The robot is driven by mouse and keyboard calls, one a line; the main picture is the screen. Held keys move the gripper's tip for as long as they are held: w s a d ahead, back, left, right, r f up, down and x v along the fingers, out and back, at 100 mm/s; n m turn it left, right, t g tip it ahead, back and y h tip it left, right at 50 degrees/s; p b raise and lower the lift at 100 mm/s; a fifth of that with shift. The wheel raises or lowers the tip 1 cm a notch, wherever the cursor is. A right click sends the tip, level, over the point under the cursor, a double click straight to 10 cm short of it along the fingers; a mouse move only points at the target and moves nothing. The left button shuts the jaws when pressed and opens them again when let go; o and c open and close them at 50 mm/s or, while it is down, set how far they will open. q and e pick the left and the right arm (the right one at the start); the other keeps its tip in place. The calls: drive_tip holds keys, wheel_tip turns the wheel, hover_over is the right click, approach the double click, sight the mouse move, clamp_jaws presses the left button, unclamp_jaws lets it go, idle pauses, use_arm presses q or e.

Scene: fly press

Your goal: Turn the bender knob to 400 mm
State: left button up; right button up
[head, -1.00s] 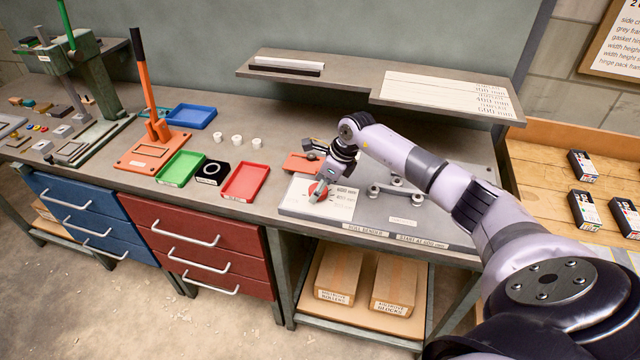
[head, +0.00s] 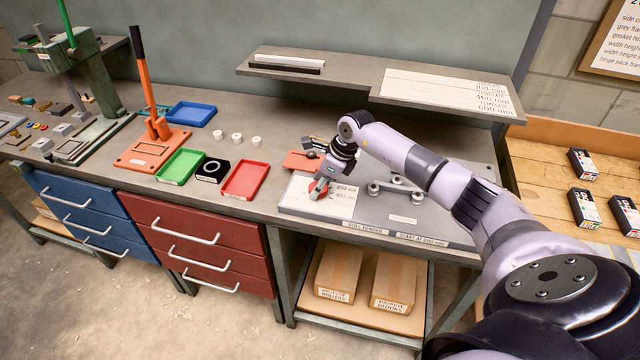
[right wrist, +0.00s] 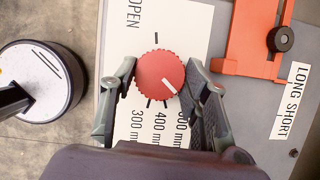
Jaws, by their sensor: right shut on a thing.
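The red knob (right wrist: 160,75) of the bender sits on a white dial plate (right wrist: 172,25). The plate carries OPEN at one side and 300 mm, 400 mm and a partly hidden third mm label at the other. The knob's white pointer line slants to the lower right in the right wrist view, toward the side of the third label rather than straight at 400 mm. My right gripper (head: 319,189) is shut on the knob, with one finger on each side of it; it also shows in the right wrist view (right wrist: 161,82). My left gripper is not in view.
An orange-red stop block (right wrist: 258,40) with a black knob is beside the dial plate. Rollers (head: 395,188) stand on the bender plate to the right. A red tray (head: 245,180) and a green tray (head: 180,166) lie to the left. A shelf (head: 350,85) hangs behind.

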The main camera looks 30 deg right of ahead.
drive_tip(key=shift+m+t+h, duration=0.3)
drive_tip(key=shift+m+h, duration=0.1)
drive_tip(key=shift+m, duration=0.9)
drive_tip(key=shift+a+m+h, duration=0.1)
drive_tip(key=shift+m+h, duration=0.5)
drive_tip(key=shift+m, duration=0.9)
drive_tip(key=shift+r, duration=0.1)
drive_tip(key=o, duration=1.2)
drive_tip(key=shift+c, duration=0.2)
drive_tip(key=v, duration=1.2)
drive_tip(key=shift+s, duration=0.2)
